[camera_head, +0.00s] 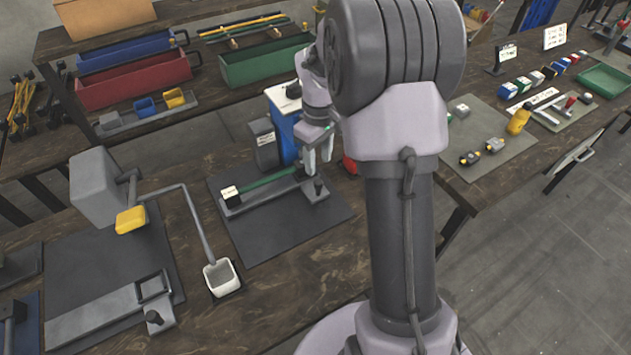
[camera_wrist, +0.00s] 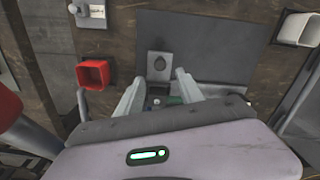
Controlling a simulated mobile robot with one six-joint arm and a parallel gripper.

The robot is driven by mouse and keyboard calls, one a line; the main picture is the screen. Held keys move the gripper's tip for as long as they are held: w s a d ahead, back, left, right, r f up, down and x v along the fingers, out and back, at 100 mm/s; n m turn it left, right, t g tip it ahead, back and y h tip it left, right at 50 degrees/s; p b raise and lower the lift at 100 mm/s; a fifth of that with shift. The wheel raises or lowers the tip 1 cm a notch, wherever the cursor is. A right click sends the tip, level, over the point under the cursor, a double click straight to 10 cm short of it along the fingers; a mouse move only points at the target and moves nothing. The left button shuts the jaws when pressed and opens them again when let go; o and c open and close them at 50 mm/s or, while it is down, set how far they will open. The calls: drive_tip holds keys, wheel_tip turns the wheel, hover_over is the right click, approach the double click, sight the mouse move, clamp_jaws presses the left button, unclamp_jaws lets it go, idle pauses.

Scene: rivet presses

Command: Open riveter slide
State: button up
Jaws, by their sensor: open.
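A riveter slide (camera_head: 268,187), a grey bar unit with a green strip and a white label at its left end, lies on a dark mat (camera_head: 290,235) in the head view. A dark upright knob (camera_head: 318,185) stands near its right end. My gripper (camera_head: 318,158) is open above that end, with the fingers pointing down. In the wrist view my gripper (camera_wrist: 159,77) has its fingers spread, and a dark round knob (camera_wrist: 159,63) on a grey plate shows just beyond the fingertips, apart from them. The riveter body between the fingers is partly hidden by my gripper.
A second press with a grey block (camera_head: 98,188), yellow part and its own slide (camera_head: 95,318) stands at left. A white cup (camera_head: 221,277) sits between. A blue box (camera_head: 284,135) stands behind. In the wrist view a red cup (camera_wrist: 94,73) is left of my fingers.

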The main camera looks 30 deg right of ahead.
sight(318, 181)
wheel_tip(318, 181, down, 7)
drive_tip(key=shift+f+b, duration=0.15)
drive_tip(key=shift+b, duration=1.05)
drive_tip(key=shift+c, duration=0.4)
clamp_jaws()
